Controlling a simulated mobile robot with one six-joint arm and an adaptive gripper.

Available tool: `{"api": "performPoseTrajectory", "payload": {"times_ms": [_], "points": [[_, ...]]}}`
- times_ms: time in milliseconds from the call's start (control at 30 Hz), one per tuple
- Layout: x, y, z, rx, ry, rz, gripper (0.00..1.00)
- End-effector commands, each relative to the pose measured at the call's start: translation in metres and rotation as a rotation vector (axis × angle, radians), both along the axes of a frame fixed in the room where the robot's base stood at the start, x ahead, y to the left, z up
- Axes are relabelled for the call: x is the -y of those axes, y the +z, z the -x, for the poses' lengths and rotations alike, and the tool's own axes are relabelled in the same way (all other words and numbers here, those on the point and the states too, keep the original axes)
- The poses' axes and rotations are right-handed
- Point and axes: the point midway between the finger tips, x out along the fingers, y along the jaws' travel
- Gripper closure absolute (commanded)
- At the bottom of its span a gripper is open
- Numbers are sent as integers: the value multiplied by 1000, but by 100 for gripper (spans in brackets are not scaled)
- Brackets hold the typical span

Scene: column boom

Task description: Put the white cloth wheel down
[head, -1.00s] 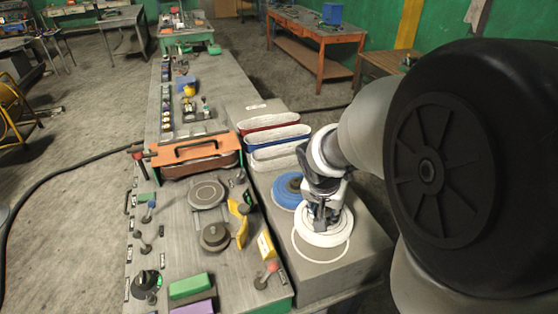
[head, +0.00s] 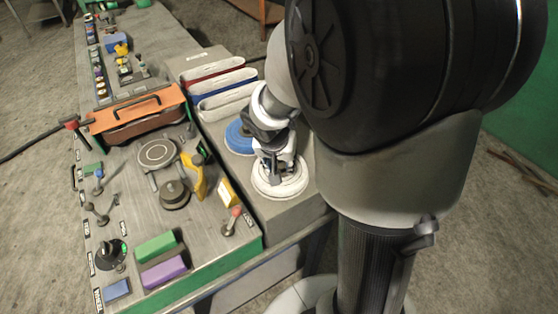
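The white cloth wheel (head: 291,188) is a flat round disc at the right part of the grey bench top. It lies flat, at or very near the surface; a small gap under it cannot be ruled out. My gripper (head: 279,174) points down at the middle of the wheel, with its fingers at the hub and seemingly shut on it. The fingers and arm hide the hub and part of the wheel's far side.
A blue wheel (head: 237,139) lies just behind the white one. White-lined oval belts (head: 222,84) stand behind it. A yellow-and-white block (head: 227,191) and a red-knobbed lever (head: 232,220) are to the left. The bench front corner (head: 290,220) is clear.

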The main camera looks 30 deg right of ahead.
Motion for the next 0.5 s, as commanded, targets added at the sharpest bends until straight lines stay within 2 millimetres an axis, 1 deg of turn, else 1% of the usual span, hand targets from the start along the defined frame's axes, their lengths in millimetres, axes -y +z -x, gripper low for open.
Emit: {"api": "performPoseTrajectory", "payload": {"times_ms": [33, 200, 500], "points": [[0, 0, 0, 0, 0, 0, 60], [0, 0, 0, 0, 0, 0, 48], [0, 1, 0, 0, 0, 0, 48]]}}
